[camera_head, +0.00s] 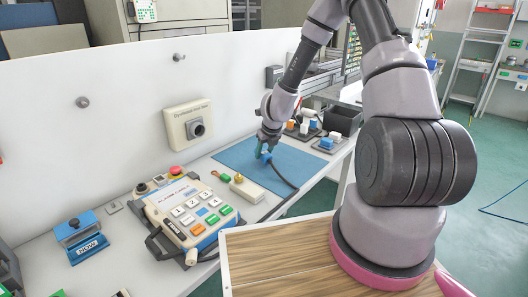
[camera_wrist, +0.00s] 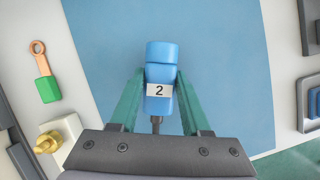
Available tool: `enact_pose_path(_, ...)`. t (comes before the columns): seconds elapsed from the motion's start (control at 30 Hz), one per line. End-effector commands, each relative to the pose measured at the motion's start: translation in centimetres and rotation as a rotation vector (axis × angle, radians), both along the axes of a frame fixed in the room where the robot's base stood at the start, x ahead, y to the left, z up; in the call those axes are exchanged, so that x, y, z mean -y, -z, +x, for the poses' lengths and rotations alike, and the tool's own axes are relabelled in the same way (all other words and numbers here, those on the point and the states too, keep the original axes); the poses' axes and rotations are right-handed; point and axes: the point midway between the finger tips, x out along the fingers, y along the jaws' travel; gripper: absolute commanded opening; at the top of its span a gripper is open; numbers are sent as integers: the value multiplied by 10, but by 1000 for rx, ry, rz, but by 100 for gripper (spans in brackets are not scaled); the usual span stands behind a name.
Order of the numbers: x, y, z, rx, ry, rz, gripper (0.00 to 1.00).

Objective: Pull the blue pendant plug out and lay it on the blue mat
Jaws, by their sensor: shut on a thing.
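The blue plug (camera_wrist: 162,75), with a white label "2" and a dark cable at its rear, is between the two green fingers of my gripper (camera_wrist: 160,100) in the wrist view. My gripper is shut on it. The plug is over the blue mat (camera_wrist: 225,50); I cannot tell whether it touches the mat. In the head view my gripper (camera_head: 266,143) and the plug (camera_head: 266,157) are over the blue mat (camera_head: 235,152), and the dark cable runs from the plug toward the bench's front edge. The blue pendant (camera_head: 190,215) lies on the bench to the left.
A cream block with a brass fitting (camera_head: 247,188) and a green-handled tool (camera_head: 222,177) lie left of the mat. Trays with blue and white parts (camera_head: 328,143) and a dark bin (camera_head: 342,119) stand to its right. A white panel (camera_head: 110,105) rises behind the bench.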

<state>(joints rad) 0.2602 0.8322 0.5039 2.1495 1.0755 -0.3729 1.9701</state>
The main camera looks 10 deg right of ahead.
Motion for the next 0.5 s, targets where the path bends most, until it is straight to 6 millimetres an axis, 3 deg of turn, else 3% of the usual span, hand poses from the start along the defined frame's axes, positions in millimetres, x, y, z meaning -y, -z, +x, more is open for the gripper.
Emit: enact_pose_path(0.5, 0, 10, 0, 0, 1, 0, 0)
